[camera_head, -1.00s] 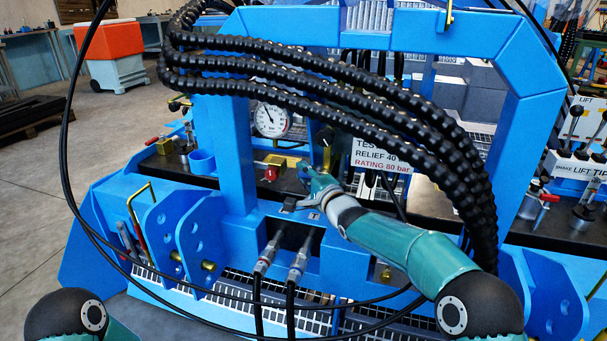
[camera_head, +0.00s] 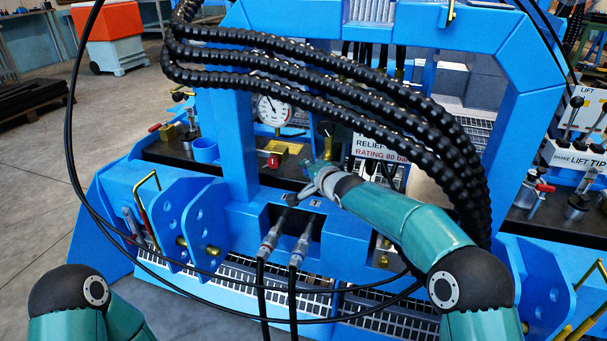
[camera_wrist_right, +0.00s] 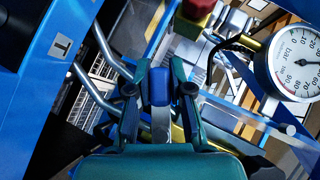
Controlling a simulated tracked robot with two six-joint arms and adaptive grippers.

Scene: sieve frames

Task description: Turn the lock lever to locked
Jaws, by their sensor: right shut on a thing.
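The lock lever (camera_wrist_right: 159,87) shows in the right wrist view as a blue grip on a pale metal stem. My right gripper (camera_wrist_right: 159,92) is shut on it, one dark finger on each side of the blue grip. In the head view my right gripper (camera_head: 308,186) is at the blue frame just above the two hose couplings (camera_head: 284,243). The lever is mostly hidden by the gripper there, and I cannot read its angle or any lock marking. My left arm's elbow shows at the lower left, but its gripper is out of view.
A pressure gauge (camera_head: 273,110), a brass valve with a red knob (camera_head: 274,160) and a rating sign (camera_head: 380,150) stand behind. Thin black cables loop in front. Open floor lies at the left.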

